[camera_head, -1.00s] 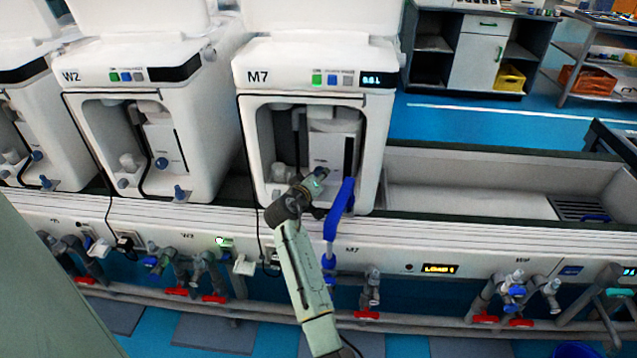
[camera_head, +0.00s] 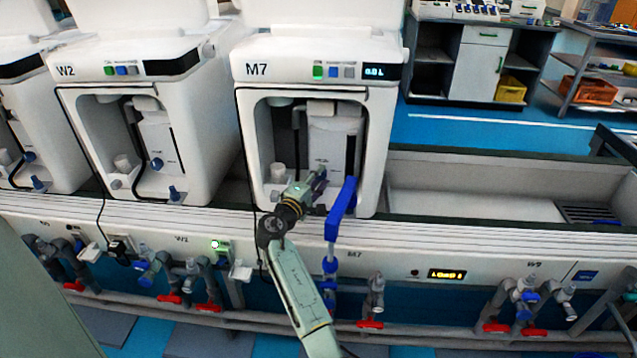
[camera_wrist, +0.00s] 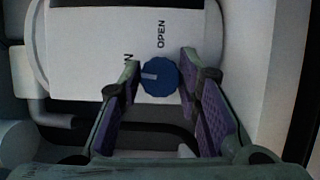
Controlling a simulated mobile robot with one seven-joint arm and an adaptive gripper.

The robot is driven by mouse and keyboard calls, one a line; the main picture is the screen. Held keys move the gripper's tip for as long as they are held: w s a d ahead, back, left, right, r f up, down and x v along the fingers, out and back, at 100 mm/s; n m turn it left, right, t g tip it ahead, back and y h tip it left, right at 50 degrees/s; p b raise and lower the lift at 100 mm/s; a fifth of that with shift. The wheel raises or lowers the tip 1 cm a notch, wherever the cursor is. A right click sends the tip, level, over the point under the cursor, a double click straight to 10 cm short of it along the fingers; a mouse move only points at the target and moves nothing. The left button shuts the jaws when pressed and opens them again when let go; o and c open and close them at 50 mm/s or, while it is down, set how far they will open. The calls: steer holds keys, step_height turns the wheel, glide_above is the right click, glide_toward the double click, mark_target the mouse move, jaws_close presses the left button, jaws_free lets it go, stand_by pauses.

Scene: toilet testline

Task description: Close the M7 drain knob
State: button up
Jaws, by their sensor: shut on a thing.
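The M7 unit (camera_head: 312,72) is a white machine with an open front bay and a lit display, in the middle of the head view. My gripper (camera_head: 322,180) reaches into the lower front of this bay and hides most of what it holds there. In the wrist view a blue scalloped knob (camera_wrist: 158,78) with a pale mark pointing left sits between the purple-padded fingertips of my gripper (camera_wrist: 161,80), which is shut on it. Behind the knob is a white panel (camera_wrist: 100,55) with the word OPEN and a partly hidden second label.
A blue upright handle (camera_head: 341,208) stands just right of my gripper. The W2 unit (camera_head: 135,70) is to the left, and an empty trough (camera_head: 450,190) to the right. Pipes with red handles (camera_head: 369,324) run below the front panel.

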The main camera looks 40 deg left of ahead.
steer(key=shift+n, duration=0.6)
steer(key=shift+t+b, duration=0.3)
steer(key=o, duration=1.1)
steer(key=shift+o, duration=0.2)
steer(key=s+d, duration=0.2)
steer(key=s, duration=0.9)
steer(key=shift+s+f, duration=0.4)
